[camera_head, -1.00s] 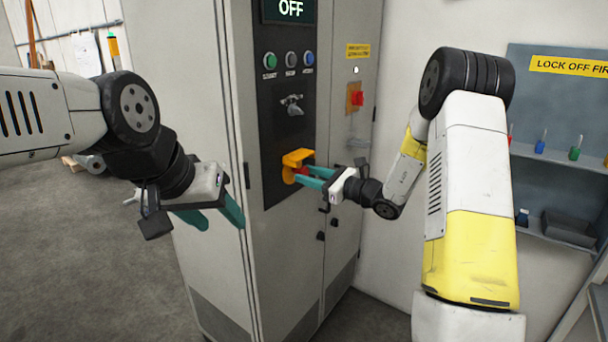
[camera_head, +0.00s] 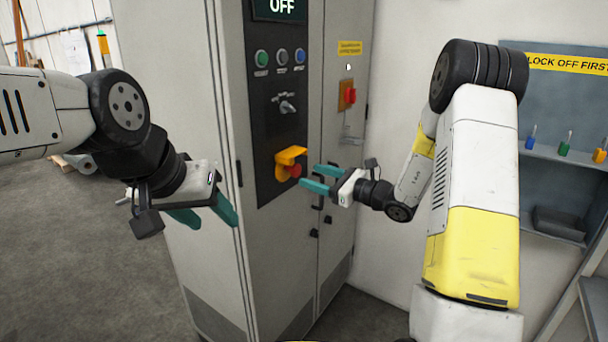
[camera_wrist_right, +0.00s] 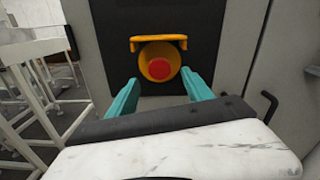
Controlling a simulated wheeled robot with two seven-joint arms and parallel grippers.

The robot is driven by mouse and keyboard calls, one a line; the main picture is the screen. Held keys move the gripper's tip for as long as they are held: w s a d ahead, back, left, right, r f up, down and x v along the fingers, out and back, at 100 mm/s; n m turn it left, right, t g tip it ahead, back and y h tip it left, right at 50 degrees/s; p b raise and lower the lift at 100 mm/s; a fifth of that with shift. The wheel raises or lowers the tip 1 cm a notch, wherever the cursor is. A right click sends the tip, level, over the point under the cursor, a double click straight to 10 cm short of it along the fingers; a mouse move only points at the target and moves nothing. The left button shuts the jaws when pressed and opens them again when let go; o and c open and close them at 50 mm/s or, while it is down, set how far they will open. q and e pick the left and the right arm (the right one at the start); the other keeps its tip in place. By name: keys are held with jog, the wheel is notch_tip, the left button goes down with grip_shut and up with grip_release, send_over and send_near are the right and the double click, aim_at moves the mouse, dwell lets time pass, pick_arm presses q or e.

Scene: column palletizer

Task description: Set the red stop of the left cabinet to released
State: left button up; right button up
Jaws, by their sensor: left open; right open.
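The red stop (camera_head: 295,171) sits in a yellow collar with a yellow guard (camera_head: 290,154) above it, on the black panel of the cabinet (camera_head: 185,80). In the right wrist view the red stop (camera_wrist_right: 161,73) is centred ahead, between and beyond the fingertips. My right gripper (camera_head: 316,178) is open and empty, just to the right of the stop and apart from it. It also shows in the right wrist view (camera_wrist_right: 160,88). My left gripper (camera_head: 205,212) is open and empty in front of the cabinet's left side. The display (camera_head: 281,8) reads OFF.
A red switch (camera_head: 348,94) is on the cabinet's right part. A shelf (camera_head: 560,155) with small coloured items stands at the right.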

jog(key=v, duration=0.3)
jog(key=shift+s+d, duration=0.1)
jog(key=s+a+r+n+g+h, duration=0.1)
jog(key=s+a+r+n+g, duration=0.15)
jog(key=s+n, duration=0.35)
jog(key=s+a+r+n+g+h, duration=0.2)
jog(key=s+n+g, duration=0.2)
jog(key=s, duration=0.4)
jog(key=s+a+r+n+g+h, duration=0.1)
jog(key=s+a+r+n+g, duration=0.2)
jog(key=s, duration=0.4)
jog(key=s+d+n+t+h, duration=0.2)
jog(key=s+d+n+h, duration=0.2)
jog(key=d+n, duration=0.1)
jog(key=s+d+r+n+t+h, duration=0.1)
jog(key=s+d+n+t+h, duration=0.2)
jog(key=d, duration=0.5)
jog(key=s+n+h, duration=0.1)
jog(key=s+n, duration=0.1)
jog(key=shift+d+r+n, duration=0.2)
jog(key=shift+d+n, duration=0.05)
jog(key=shift+n, duration=0.05)
